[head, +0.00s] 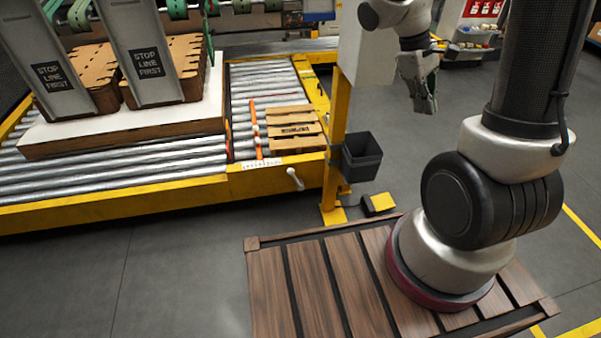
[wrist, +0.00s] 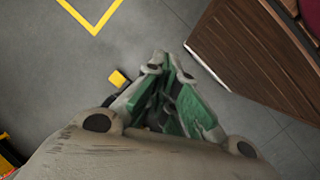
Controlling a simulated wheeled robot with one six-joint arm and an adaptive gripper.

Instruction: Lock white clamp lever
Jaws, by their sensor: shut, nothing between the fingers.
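The white clamp lever (head: 295,179) sticks out from the front of the yellow conveyor frame, near its right end, in the head view. It points down and to the right, with a rounded knob at its end. My gripper (head: 430,106) is up and to the right of the lever, well apart from it, past the yellow post. In the wrist view my gripper (wrist: 168,58) shows green finger pads with the tips close together, shut and empty above the floor. The lever does not show in the wrist view.
A yellow post (head: 338,130) with a dark bin (head: 361,157) stands between the lever and my gripper. A small wooden pallet (head: 294,128) lies on the rollers above the lever. A slatted wooden platform (head: 310,285) lies in front. Grey floor left of it is clear.

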